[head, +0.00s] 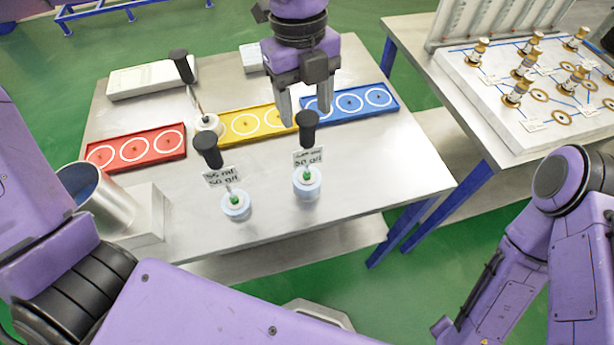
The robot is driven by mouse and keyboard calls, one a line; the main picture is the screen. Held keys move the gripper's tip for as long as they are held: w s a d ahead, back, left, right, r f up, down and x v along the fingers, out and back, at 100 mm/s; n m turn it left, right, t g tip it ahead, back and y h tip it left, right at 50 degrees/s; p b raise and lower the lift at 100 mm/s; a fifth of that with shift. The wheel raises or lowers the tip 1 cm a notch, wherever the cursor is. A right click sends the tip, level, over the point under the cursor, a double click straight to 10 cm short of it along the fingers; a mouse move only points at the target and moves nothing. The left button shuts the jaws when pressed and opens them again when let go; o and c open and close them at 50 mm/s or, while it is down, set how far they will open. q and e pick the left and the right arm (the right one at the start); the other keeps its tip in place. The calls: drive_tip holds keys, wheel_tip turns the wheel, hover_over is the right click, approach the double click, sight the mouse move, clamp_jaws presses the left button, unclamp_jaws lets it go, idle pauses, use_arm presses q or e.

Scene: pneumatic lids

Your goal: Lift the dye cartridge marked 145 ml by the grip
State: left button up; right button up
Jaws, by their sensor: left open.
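Three dye cartridges with black grips on thin stems stand on the grey table: a front right one (307,183), a front left one (236,205) and a back left one (206,124). The two front ones have green centres and white labels; the small lettering is too unclear for me to confirm 145 ml. My left gripper (304,110) points down, open, with its fingertips close to the front right cartridge's black grip (307,119). The grip shows between the fingertips, but I cannot tell whether they touch. My right gripper is out of view.
Red (136,148), yellow (258,123) and blue (352,102) trays with ringed places cross the table (390,165). A metal cylinder (98,195) stands at left. A white board (500,95) with brass fittings is on another table at right. The front right tabletop is clear.

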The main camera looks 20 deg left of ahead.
sight(308, 116)
use_arm(q)
drive_tip(key=f, duration=0.3)
drive_tip(key=s+f+p, duration=0.1)
drive_tip(key=shift+d+f, duration=0.4)
drive_tip(key=shift+w+r, duration=0.1)
drive_tip(key=c, duration=1)
drive_tip(key=shift+r, duration=0.5)
drive_tip(key=s+d+r+b, duration=0.1)
drive_tip(key=s+r+b, duration=0.4)
drive_tip(key=s+r, duration=0.7)
drive_tip(key=shift+s+d, duration=0.3)
drive_tip(key=shift+s, duration=0.7)
